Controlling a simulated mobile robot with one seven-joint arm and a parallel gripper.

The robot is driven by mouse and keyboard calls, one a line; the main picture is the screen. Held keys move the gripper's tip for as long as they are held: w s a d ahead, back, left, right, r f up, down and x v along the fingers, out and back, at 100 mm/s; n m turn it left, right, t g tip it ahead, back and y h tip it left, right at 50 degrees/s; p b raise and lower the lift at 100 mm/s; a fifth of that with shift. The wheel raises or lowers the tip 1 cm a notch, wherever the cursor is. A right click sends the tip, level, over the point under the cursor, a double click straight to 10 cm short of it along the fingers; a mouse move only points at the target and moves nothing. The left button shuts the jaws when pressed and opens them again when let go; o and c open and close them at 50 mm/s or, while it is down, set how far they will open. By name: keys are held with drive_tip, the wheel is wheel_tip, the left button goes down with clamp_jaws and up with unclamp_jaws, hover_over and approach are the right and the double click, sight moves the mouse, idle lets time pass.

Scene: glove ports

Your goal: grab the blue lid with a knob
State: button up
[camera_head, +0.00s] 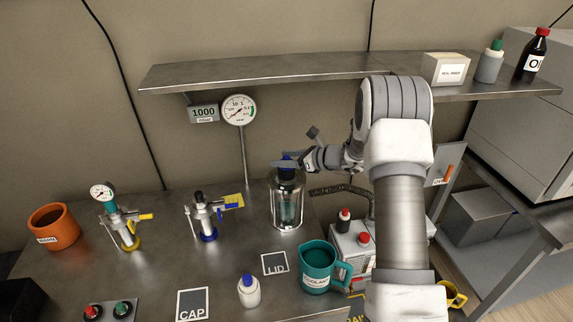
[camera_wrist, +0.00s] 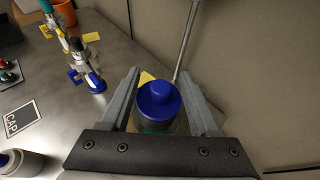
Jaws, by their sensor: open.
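The blue lid with a knob (camera_wrist: 159,99) sits on top of the glass vessel (camera_head: 286,207), which stands on the bench. In the head view only a little of the blue lid (camera_head: 287,159) shows, partly covered by my gripper (camera_head: 287,165). In the wrist view my gripper (camera_wrist: 163,92) is open, with one finger on each side of the lid. Gaps seem to show between the fingers and the lid; I cannot tell whether either touches it.
A teal mug (camera_head: 318,266) and a white bottle with a blue cap (camera_head: 248,291) stand in front of the vessel. A valve with a blue base (camera_head: 204,217) is to its left. A pressure gauge (camera_head: 239,111) and the metal shelf (camera_head: 270,71) are behind and above.

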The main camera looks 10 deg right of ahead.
drive_tip(key=shift+x, duration=1.15)
clamp_jaws()
